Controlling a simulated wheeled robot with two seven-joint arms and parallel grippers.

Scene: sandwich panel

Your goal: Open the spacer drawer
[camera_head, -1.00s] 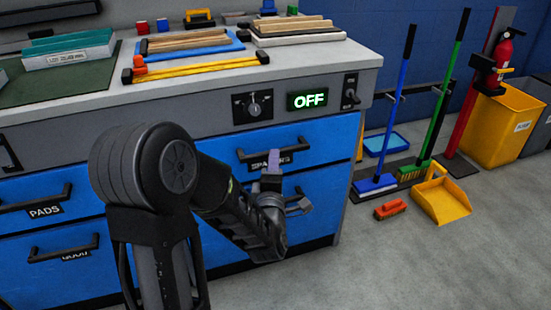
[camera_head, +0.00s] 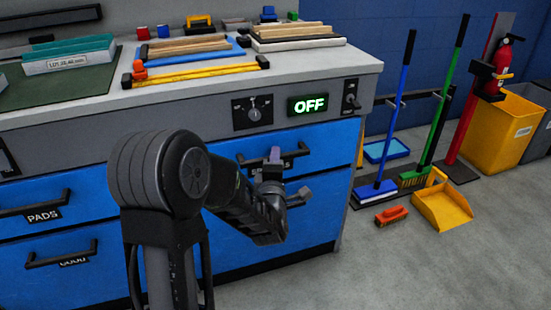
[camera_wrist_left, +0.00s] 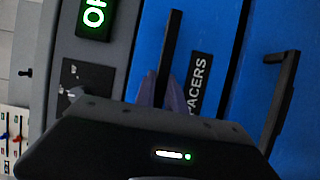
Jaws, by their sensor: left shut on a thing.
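The spacer drawer (camera_head: 325,150) is the blue upper drawer under the right part of the counter. Its front looks flush with the cabinet. It has a dark bar handle (camera_head: 299,152), and the label below it is partly hidden by my gripper. In the left wrist view the handle (camera_wrist_left: 172,35) stands beside a label (camera_wrist_left: 199,80) of which "PACERS" reads. My left gripper (camera_head: 274,156) is at the middle of this handle, shut on it. Its purple-grey fingertips (camera_wrist_left: 163,93) show at the handle in the left wrist view. My right gripper is in neither view.
A lower drawer's handle (camera_wrist_left: 280,100) runs close beside the gripper. Drawers labelled PADS (camera_head: 43,216) and another below are at the left. A dial (camera_head: 253,111) and an OFF display (camera_head: 308,105) sit above. The floor at the right front is clear up to the orange brush (camera_head: 391,215) and yellow dustpan (camera_head: 443,206).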

